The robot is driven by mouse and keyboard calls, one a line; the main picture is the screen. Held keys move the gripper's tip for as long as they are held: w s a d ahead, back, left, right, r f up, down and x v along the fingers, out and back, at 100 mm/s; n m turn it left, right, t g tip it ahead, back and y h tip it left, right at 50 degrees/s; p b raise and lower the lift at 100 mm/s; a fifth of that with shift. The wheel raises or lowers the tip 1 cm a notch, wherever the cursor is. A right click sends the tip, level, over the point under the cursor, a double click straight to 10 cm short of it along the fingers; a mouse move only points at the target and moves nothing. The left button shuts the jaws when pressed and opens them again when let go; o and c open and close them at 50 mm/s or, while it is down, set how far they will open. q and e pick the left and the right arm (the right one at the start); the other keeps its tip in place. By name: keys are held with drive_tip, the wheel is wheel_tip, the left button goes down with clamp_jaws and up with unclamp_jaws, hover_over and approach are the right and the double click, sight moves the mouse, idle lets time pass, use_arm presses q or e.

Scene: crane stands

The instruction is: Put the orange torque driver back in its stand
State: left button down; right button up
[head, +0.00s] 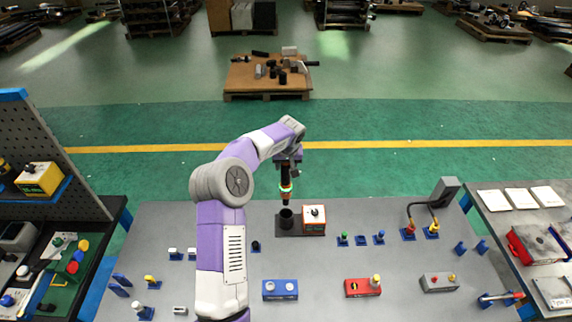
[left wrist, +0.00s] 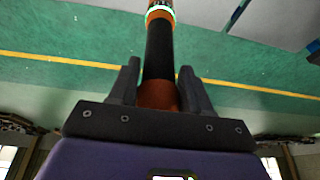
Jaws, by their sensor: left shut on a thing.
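My left gripper (head: 287,168) is shut on the orange torque driver (head: 286,188), which hangs about upright with a dark body, orange parts and a lit green-white ring. In the left wrist view the driver (left wrist: 160,50) stands between the two dark fingers of the left gripper (left wrist: 160,80). The stand has a dark round cup (head: 286,219) on a dark base, beside an orange and white box (head: 314,220) with a black knob. The driver's lower end appears just above the cup in the head view; I cannot tell the exact gap. My right gripper is not in view.
The grey table (head: 330,270) carries small blue holders with coloured pieces, a blue box (head: 280,290), a red box (head: 362,288) and a grey box (head: 438,283). A pegboard shelf (head: 50,150) stands at left, another table at right. Free table surface lies around the stand.

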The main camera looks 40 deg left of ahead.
use_arm(q)
drive_tip(key=b, duration=0.5)
hover_over(286, 192)
drive_tip(key=w, duration=0.1)
drive_tip(key=shift+s+d+f+x, duration=0.1)
drive_tip(key=shift+s+x, duration=0.05)
drive_tip(key=shift+x, duration=0.75)
drive_tip(key=shift+s+d+f+x, duration=0.1)
drive_tip(key=shift+s+x, duration=0.1)
drive_tip(key=shift+x, duration=0.75)
drive_tip(key=shift+s+d+x, duration=0.1)
drive_tip(key=shift+s+x, duration=0.05)
drive_tip(key=shift+x, duration=0.75)
drive_tip(key=shift+f+b, duration=3.85)
drive_tip(key=shift+f, duration=0.85)
drive_tip(key=shift+c, duration=2.4)
unclamp_jaws()
drive_tip(key=shift+d+r, duration=0.1)
drive_tip(key=shift+o, duration=0.3)
drive_tip(key=shift+s+f, duration=0.15)
drive_tip(key=shift+f, duration=0.1)
drive_tip(key=shift+r, duration=0.15)
